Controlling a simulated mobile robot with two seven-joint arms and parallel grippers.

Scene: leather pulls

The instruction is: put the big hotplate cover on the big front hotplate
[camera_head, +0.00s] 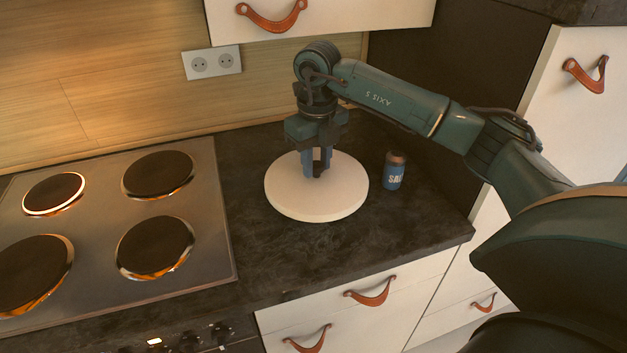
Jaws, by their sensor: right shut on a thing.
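The big hotplate cover (316,205) is a pale round disc over the dark worktop, right of the hob; I cannot tell whether it rests there or is slightly raised. My right gripper (317,172) points down at its middle and is shut on it; the part between the fingers is mostly hidden. The big front hotplate (32,272) is the large dark disc at the hob's front left, bare and cut by the picture's left edge. My left gripper is not in view.
The steel hob (212,262) has other bare hotplates: front right (155,247), back right (158,174) and back left (54,194). A blue salt shaker (394,172) stands close to the cover's right. A drawer front (240,20) overhangs at the back. The worktop's front strip is clear.

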